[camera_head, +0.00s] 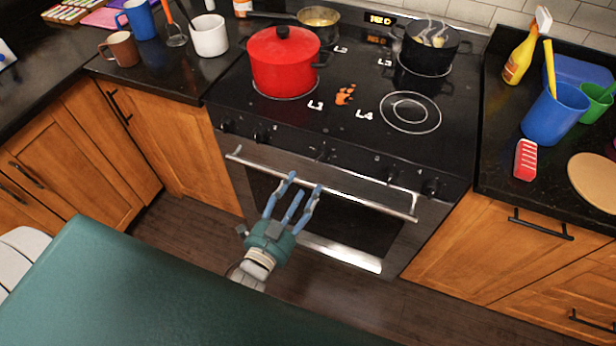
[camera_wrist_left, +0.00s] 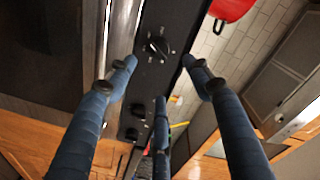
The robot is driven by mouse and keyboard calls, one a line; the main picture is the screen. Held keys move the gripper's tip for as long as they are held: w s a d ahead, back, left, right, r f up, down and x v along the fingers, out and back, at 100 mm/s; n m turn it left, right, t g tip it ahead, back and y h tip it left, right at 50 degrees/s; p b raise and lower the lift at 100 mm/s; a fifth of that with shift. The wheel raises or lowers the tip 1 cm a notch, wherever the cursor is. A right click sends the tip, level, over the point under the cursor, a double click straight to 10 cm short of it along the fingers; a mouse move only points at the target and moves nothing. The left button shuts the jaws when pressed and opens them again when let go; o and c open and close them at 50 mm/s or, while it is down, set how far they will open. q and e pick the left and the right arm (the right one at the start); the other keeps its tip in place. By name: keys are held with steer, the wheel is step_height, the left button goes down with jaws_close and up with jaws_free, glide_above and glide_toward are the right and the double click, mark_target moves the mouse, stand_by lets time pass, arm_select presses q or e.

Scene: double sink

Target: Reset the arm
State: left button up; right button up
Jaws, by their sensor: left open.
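My left gripper (camera_head: 304,183) is open and empty in the head view. Its blue fingers reach up in front of the oven door handle (camera_head: 335,188); I cannot tell whether they touch it. In the left wrist view the spread fingers (camera_wrist_left: 160,68) have nothing between them, and the stove's knob panel (camera_wrist_left: 150,70) shows behind them. My right gripper is not in view.
The stove holds a red pot (camera_head: 284,66), a black pot (camera_head: 428,48) and a small pan (camera_head: 319,22). A blue cup (camera_head: 553,115) and a red-and-white item (camera_head: 525,160) stand on the right counter. Wooden cabinets (camera_head: 480,245) flank the oven. Dark floor lies below.

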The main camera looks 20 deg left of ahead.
arm_select(q)
steer(key=shift+s, duration=0.45)
